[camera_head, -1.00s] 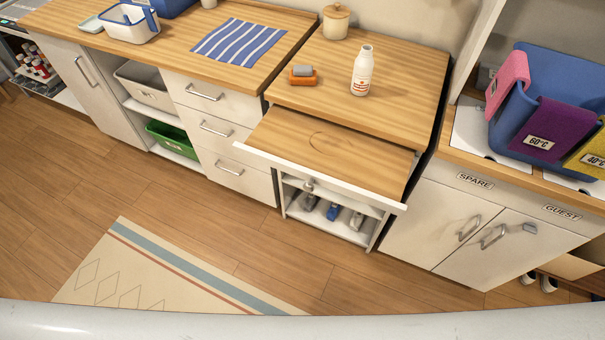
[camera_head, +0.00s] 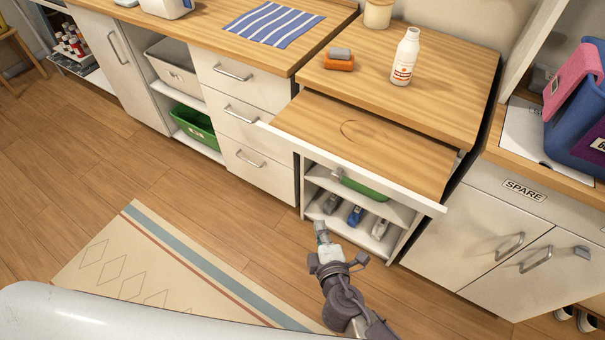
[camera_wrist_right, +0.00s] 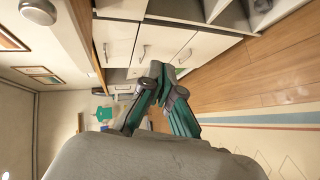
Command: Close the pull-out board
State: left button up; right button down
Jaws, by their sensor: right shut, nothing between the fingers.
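The pull-out board (camera_head: 400,158) is a wooden panel with a white front edge. My left gripper is not in view.
An open shelf (camera_head: 393,208) below holds several small items. The SPARE cabinet (camera_head: 490,240) stands to the right. The floor (camera_head: 215,225) in front is clear.

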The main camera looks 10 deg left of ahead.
jog(key=s+a+r+n+t+y+b, duration=0.1)
jog(key=a+r+n+t+y, duration=0.2)
jog(key=r, duration=0.8)
jog(key=h+p, duration=0.1)
jog(key=p, duration=0.1)
send_near(299, 150)
jog(key=w+a, duration=0.2)
jog(key=a, duration=0.2)
jog(key=w, duration=0.1)
jog(key=w+d, duration=0.1)
jog(key=shift+w+m+p, duration=0.3)
jog(key=shift+w, duration=0.05)
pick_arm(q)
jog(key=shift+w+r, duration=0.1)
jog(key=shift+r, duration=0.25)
pick_arm(e)
jog(key=shift+w+d+f, duration=0.1)
jog(key=shift+w+d, duration=0.3)
jog(key=shift+w, duration=0.2)
